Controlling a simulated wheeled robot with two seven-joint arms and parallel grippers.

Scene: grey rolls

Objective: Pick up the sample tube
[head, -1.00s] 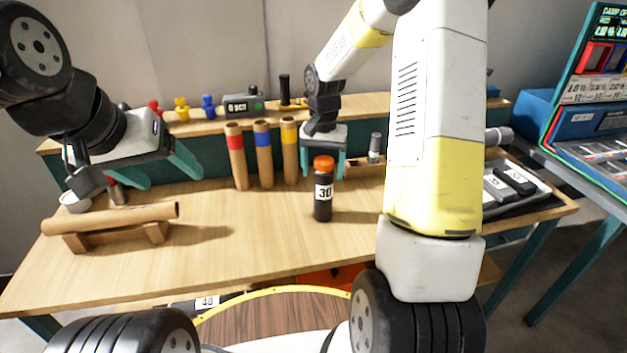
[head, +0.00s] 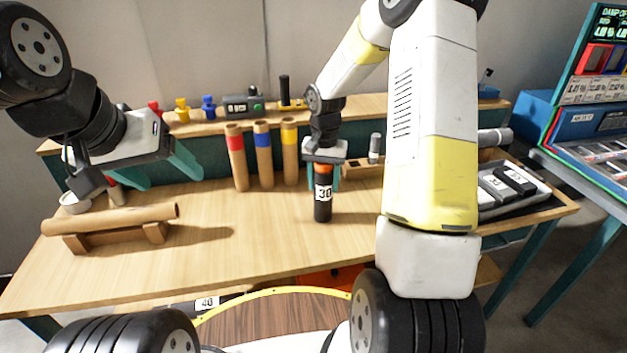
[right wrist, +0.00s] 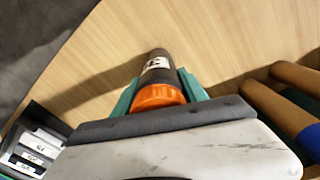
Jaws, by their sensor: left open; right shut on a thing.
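The sample tube (head: 323,204) is a black bottle with an orange cap and a white label reading 30. It stands upright on the wooden table. In the right wrist view the tube (right wrist: 156,68) sits between the teal fingers. My right gripper (head: 324,184) is over it from above, shut on its upper part, one finger on each side. It also shows in the right wrist view (right wrist: 160,95). The gripper hides part of the cap in the head view. My left gripper (head: 165,172) is open and empty at the left, above the table near a cardboard roll.
A cardboard roll (head: 110,218) lies on a wooden cradle at the left. Rolls with red (head: 237,160), blue (head: 263,157) and yellow (head: 290,155) bands stand behind the tube. A grey tray (head: 510,190) is at the right. The table front is clear.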

